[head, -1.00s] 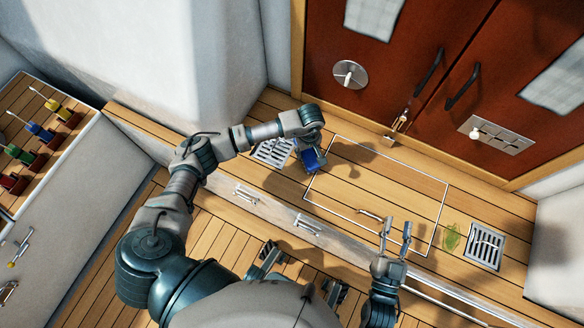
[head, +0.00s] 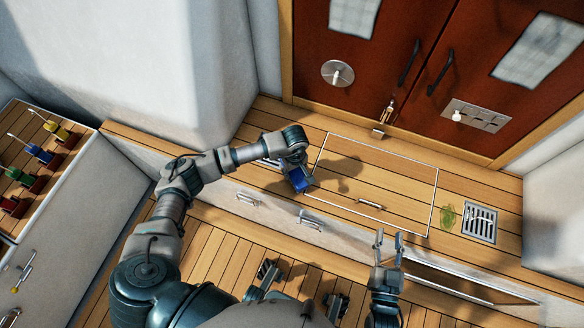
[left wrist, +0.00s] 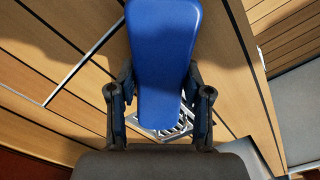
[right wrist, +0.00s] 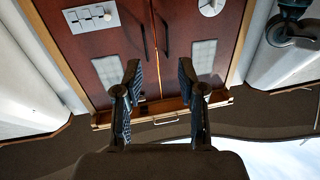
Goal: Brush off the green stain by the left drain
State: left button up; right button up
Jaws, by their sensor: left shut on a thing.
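My left gripper (head: 297,172) is shut on a blue brush (head: 299,181), held beside the left drain (head: 268,162). My forearm and wrist cover most of that drain in the head view. In the left wrist view the brush's blue back (left wrist: 163,60) stands between the fingers, with the drain grate (left wrist: 172,127) behind it. A green stain (head: 447,215) lies just left of the right drain (head: 481,223). No stain shows by the left drain; the arm and brush hide part of that spot. My right gripper (head: 388,245) is open and empty by the bench's front edge.
A square hatch (head: 385,175) with a metal rim lies flush between the drains. Red doors (head: 390,60) with handles stand behind. A rack of coloured-handled things (head: 40,150) is at left. Drawer handles (head: 311,220) line the bench front.

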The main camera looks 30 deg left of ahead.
pick_arm(q)
jog(key=shift+s, duration=0.45)
jog(key=shift+s+r, duration=0.2)
jog(key=shift+w+a+r+p, duration=0.15)
jog(key=shift+r+p, duration=0.35)
jog(key=shift+r, duration=0.55)
jog(key=shift+r+p, duration=0.75)
jog(key=shift+r, duration=0.4)
jog(key=shift+r+p, duration=0.45)
jog(key=shift+r, duration=0.35)
jog(key=shift+r+p, duration=0.5)
jog(key=shift+r, duration=0.3)
pick_arm(e)
jog(key=s+d+f+g+h, duration=0.2)
jog(key=s+d+f+g, duration=0.1)
jog(key=s+f+g, duration=0.5)
jog(key=shift+s+f+g+h, duration=0.35)
jog(key=shift+s+f, duration=0.2)
jog(key=shift+f, duration=0.25)
jog(key=shift+w+d, duration=0.1)
